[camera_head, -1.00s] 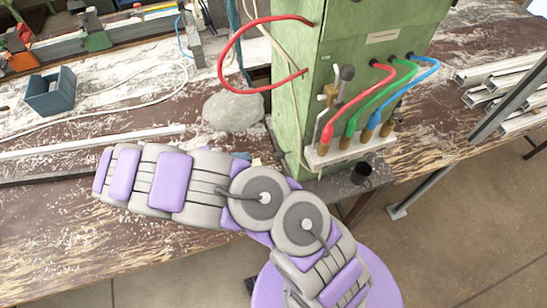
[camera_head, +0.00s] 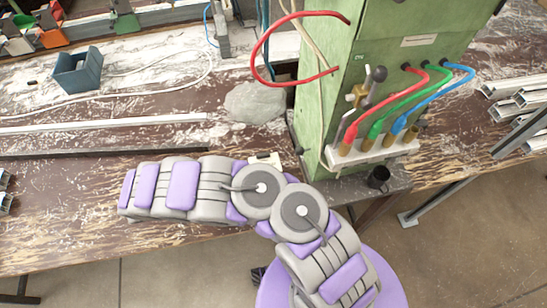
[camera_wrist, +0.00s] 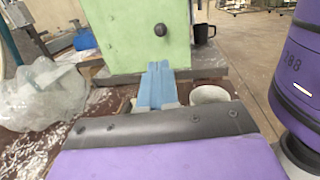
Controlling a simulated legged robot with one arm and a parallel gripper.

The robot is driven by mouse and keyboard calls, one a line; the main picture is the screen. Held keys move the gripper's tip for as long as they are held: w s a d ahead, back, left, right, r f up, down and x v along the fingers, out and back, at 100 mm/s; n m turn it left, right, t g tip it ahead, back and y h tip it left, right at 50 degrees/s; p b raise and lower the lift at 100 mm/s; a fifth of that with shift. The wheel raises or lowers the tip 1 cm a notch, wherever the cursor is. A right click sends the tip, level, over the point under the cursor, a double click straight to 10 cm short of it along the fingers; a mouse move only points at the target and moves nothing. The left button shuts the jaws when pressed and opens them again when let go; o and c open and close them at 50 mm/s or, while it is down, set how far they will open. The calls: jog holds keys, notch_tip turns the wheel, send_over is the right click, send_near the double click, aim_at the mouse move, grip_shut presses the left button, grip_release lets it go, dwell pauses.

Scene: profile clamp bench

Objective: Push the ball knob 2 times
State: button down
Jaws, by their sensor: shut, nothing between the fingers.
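A dark round ball knob (camera_wrist: 161,30) stands out from a face of the green cabinet (camera_wrist: 125,38) in the wrist view. My gripper (camera_wrist: 157,68) shows there as two blue fingers side by side, shut and empty. The fingers point toward the cabinet, below the knob and apart from it in the picture. In the head view the green cabinet (camera_head: 325,110) stands right of centre. A lever with a dark ball end (camera_head: 378,73) is on its front; I cannot tell whether it is the same knob. My gripper is not visible in the head view.
Red, green and blue cables (camera_head: 395,105) plug into the cabinet front. A black mug (camera_head: 378,177) stands by its base. A grey lump (camera_head: 255,102) lies left of the cabinet. A white cup (camera_wrist: 210,95) is right of my fingers. A blue-grey bin (camera_head: 78,70) stands far left.

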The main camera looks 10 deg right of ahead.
jog(key=b, duration=0.2)
send_near(303, 150)
jog(key=w+d+f, duration=0.1)
jog(key=d, duration=0.3)
jog(key=shift+w+d, duration=0.25)
jog(key=shift+d, duration=0.1)
